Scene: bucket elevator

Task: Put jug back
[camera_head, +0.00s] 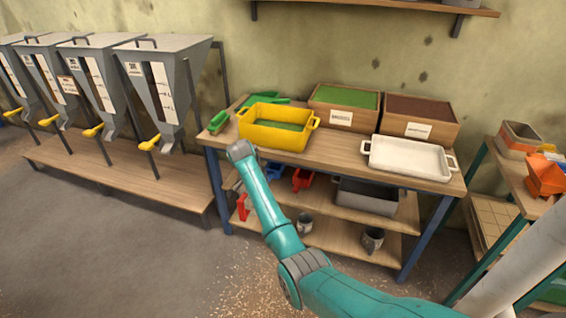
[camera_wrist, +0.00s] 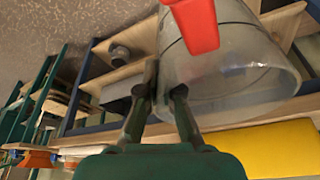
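A clear see-through jug (camera_wrist: 235,75) fills the upper right of the wrist view, close to the camera. A red part (camera_wrist: 196,25), which looks like its handle, shows in front of it. My gripper (camera_wrist: 167,82) has its two fingers close together, with the jug's wall between the tips, and appears shut on it. In the head view the gripper is hidden behind my arm, near the table's left front corner. A red piece (camera_head: 243,207) shows below my wrist there, beside the table's left leg. The jug's body is hard to make out in that view.
The table (camera_head: 340,156) holds a yellow tray (camera_head: 275,137), a white tray (camera_head: 408,158) and two filled boxes. Its lower shelves hold a grey bin (camera_head: 366,204), a red scoop (camera_head: 302,180) and metal cups. Hoppers (camera_head: 165,85) stand on a low bench at left. Floor between is open.

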